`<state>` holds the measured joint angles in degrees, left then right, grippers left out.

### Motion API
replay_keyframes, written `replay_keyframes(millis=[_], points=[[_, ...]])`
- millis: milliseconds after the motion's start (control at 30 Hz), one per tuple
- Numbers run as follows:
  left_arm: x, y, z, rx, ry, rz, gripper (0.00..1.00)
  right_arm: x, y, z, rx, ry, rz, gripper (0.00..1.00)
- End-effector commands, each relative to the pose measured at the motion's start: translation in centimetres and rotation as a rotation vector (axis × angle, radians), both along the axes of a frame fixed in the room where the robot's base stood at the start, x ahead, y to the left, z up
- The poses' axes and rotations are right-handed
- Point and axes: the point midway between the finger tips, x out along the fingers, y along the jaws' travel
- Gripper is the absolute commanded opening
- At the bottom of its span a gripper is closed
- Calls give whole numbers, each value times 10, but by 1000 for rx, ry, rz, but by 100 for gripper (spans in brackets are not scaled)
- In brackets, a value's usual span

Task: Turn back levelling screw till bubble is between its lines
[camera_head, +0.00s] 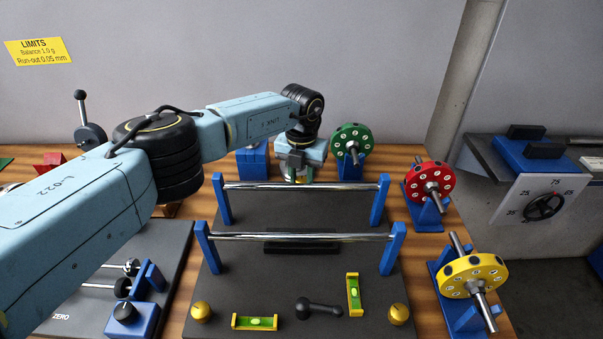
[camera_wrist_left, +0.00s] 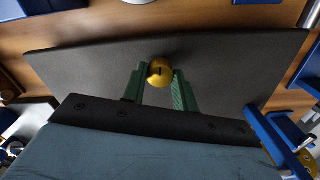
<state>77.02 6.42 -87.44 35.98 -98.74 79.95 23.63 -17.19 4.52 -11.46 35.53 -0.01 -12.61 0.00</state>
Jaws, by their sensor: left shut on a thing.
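The brass back levelling screw (camera_wrist_left: 160,71) is at the far edge of the dark base plate (camera_head: 290,270). My left gripper (camera_wrist_left: 158,80) has its green fingers on either side of the screw and is shut on it. In the head view, my left gripper (camera_head: 298,178) points down behind the rear rail and mostly hides the screw. Two green spirit levels lie on the front of the plate: one crosswise (camera_head: 254,322), one lengthwise (camera_head: 353,294). Each shows a pale bubble; its exact place against the lines is too small to tell. My right gripper is not in view.
Two steel rails (camera_head: 300,237) on blue posts cross the plate. Two brass front screws (camera_head: 201,311) and a black knobbed part (camera_head: 318,308) are at its front. Green (camera_head: 352,140), red (camera_head: 430,181) and yellow (camera_head: 472,276) rotors stand on blue stands at the right.

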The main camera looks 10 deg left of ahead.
Motion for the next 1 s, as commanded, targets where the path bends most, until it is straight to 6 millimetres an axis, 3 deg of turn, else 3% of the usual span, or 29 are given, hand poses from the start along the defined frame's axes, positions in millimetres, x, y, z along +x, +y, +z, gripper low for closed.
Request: replay_keyframes(millis=[333,900,933,1000], points=[[2,0,3,-2,-6,146,6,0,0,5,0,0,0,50],[2,0,3,-3,-8,173,6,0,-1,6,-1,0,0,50],[2,0,3,-3,-8,173,32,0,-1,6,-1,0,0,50],[2,0,3,-3,-7,172,42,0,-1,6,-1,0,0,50]])
